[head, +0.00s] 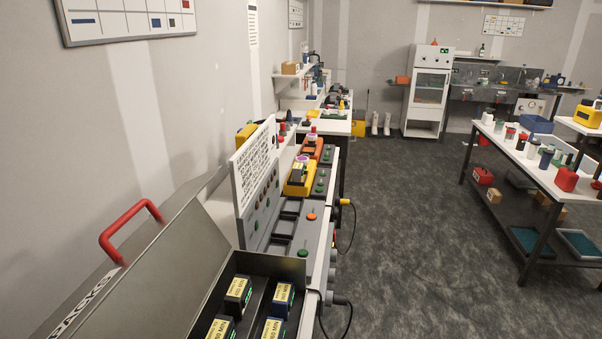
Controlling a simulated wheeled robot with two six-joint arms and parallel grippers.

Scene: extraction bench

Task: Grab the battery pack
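Several battery packs sit in an open metal case at the bottom of the head view. They are dark blocks with yellow labels. One dark pack (238,293) is at the back left of the case, and a blue pack (282,298) is at the back right. Two more labelled packs are nearer and partly cut off by the lower frame edge. The metal case (262,262) has its lid (150,265) raised on the left, with a red handle (130,222). The lid carries lettering that reads "PACKS". Neither of my grippers is in view.
Beyond the case, a grey charging station (290,225) with empty dark bays and an upright panel stands on the bench. A yellow device (300,178) sits farther back. Cables hang off the bench's right edge. A white table (540,165) stands at right. The dark floor between is clear.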

